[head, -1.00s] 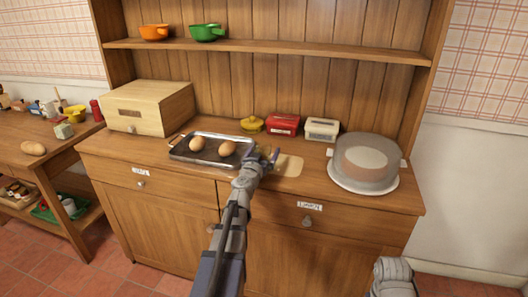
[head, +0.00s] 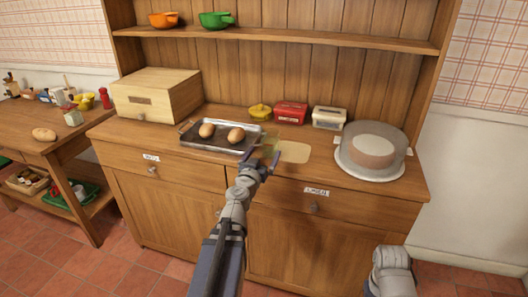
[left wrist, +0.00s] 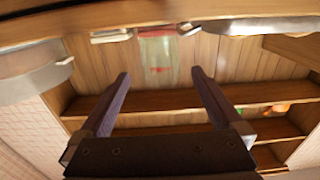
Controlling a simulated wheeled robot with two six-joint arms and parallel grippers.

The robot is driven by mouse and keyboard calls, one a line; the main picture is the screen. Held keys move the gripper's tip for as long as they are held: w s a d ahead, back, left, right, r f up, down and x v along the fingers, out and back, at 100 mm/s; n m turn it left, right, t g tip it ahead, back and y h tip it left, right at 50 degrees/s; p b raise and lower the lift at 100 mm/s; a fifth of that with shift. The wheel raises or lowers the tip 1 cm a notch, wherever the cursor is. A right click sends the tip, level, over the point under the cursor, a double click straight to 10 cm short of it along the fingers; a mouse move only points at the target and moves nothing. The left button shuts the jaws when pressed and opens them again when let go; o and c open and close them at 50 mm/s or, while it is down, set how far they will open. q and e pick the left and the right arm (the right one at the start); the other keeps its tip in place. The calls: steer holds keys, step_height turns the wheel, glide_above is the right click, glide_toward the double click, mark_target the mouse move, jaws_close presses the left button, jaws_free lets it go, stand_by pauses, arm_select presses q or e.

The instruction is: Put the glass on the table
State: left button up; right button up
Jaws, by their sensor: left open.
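A see-through, greenish glass (head: 268,144) appears to stand on the sideboard top, just right of the metal tray. It is partly hidden by my left gripper (head: 262,162), which is at the counter's front edge, open and empty. In the left wrist view the glass (left wrist: 157,45) shows beyond and between the spread fingers (left wrist: 160,78), apart from them, with a red shape behind it. The wooden table (head: 62,150) stands at the left. Part of my right arm shows at the lower right, but its gripper cannot be made out.
The metal tray (head: 190,142) holds two eggs. A wooden bread box (head: 158,95), yellow pot (head: 259,112), red tin (head: 291,112), white tin (head: 328,117) and domed cake stand (head: 372,150) share the sideboard. The table holds a bread roll (head: 44,134) and several small items.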

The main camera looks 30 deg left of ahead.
mark_target(273, 134)
arm_select(q)
steer(key=w, duration=0.2)
steer(key=w+r, duration=0.1)
steer(key=w, duration=0.1)
steer(key=shift+a+p, duration=0.35)
steer(key=shift+p, duration=0.05)
steer(key=shift+f, duration=0.1)
steer(key=shift+x, duration=3.85)
steer(key=shift+s+a, duration=0.1)
steer(key=shift+a, duration=0.05)
steer(key=c, duration=1.5)
steer(key=shift+r, duration=0.25)
step_height(273, 134, up, 17)
steer(key=p, duration=1.7)
steer(key=shift+f, duration=0.15)
